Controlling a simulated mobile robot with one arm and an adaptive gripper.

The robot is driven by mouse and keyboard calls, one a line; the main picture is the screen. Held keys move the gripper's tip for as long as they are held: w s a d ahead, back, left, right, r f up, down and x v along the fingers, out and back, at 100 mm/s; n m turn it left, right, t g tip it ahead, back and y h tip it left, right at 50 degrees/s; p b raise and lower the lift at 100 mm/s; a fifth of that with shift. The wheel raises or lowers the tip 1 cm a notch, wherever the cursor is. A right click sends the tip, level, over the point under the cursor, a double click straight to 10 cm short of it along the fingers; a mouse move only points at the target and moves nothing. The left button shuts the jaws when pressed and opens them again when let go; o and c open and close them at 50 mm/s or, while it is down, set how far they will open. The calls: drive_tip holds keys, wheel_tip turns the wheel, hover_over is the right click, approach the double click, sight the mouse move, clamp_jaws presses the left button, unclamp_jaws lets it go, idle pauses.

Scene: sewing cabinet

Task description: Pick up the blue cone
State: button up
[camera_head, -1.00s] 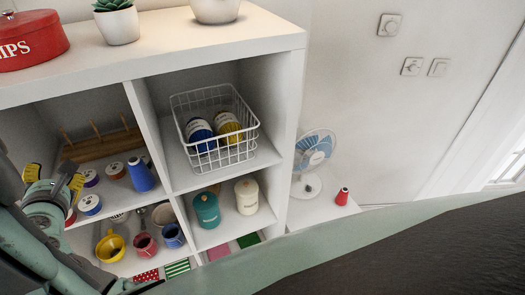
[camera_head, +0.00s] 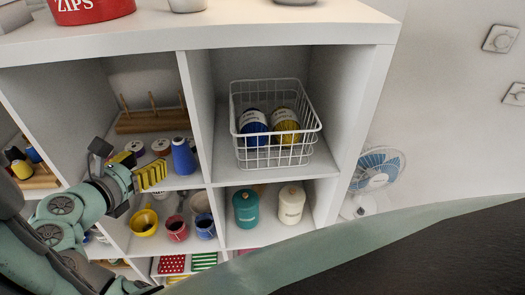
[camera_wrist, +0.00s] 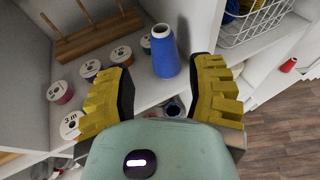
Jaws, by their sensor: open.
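The blue cone (camera_head: 183,156), a cone of blue thread with a pale top, stands upright on the upper left shelf of the white cabinet, near the divider. It also shows in the wrist view (camera_wrist: 164,52), just beyond and between the fingers. My gripper (camera_head: 128,167), with yellow ribbed fingers, is left of the cone and in front of the shelf in the head view. In the wrist view my gripper (camera_wrist: 163,92) is open and empty, apart from the cone.
Ribbon spools (camera_wrist: 61,92) stand left of the cone, with a wooden peg rack (camera_head: 152,120) behind. A white wire basket (camera_head: 277,150) with two yarn rolls is in the right compartment. Cups (camera_head: 177,228) and teal and cream canisters (camera_head: 246,208) stand below.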

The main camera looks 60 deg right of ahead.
sight(175, 143)
drive_tip(key=p+x, duration=0.2)
drive_tip(key=x, duration=0.5)
drive_tip(key=shift+d+p, duration=0.25)
drive_tip(key=shift+p, duration=0.05)
drive_tip(key=shift+r+p+x, duration=0.2)
drive_tip(key=shift+p+x, duration=0.9)
drive_tip(key=shift+x, duration=1.6)
drive_tip(key=shift+o, duration=0.3)
drive_tip(key=shift+s+f, duration=0.1)
drive_tip(key=shift+a, duration=0.1)
clamp_jaws()
